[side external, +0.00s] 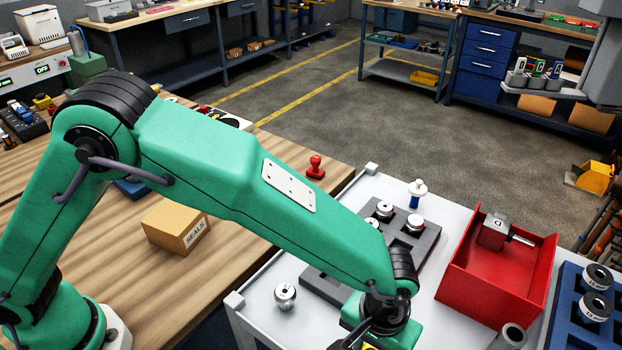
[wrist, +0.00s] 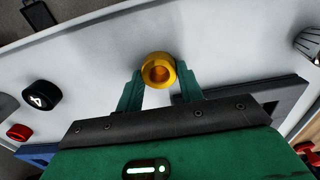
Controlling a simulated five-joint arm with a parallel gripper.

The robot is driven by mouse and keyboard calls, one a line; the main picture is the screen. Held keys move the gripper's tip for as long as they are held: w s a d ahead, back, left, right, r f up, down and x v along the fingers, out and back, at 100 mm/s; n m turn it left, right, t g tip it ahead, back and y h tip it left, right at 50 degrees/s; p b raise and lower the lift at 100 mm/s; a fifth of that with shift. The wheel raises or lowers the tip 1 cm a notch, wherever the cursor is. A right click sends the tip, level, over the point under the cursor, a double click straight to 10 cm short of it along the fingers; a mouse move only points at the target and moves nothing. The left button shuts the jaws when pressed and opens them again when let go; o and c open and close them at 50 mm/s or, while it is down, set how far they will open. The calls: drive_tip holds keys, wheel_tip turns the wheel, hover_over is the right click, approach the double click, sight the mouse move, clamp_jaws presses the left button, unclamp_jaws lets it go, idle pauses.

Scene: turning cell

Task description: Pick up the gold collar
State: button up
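The gold collar (wrist: 158,70) is a short yellow ring with a dark golden bore. In the wrist view it sits at the top middle, at the tips of my gripper (wrist: 160,80). One green finger is on each side, very close to it. I cannot tell whether the fingers touch the collar or whether it rests on the white surface. In the side view my gripper is mostly cut off at the bottom edge; a small bit of yellow (side external: 370,347) shows there.
On the white cart top (side external: 262,318) are a grey tray (side external: 325,287) with metal parts, a red bin (side external: 500,275) holding a grey block, and a loose metal knob (side external: 285,296). A blue rack (side external: 565,318) is at the right. A black numbered part (wrist: 41,96) lies left in the wrist view.

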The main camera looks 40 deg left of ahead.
drive_tip(key=c, duration=0.3)
drive_tip(key=shift+r, duration=0.15)
drive_tip(key=shift+c, duration=0.2)
wheel_tip(320, 180, up, 10)
idle(0.3)
idle(0.4)
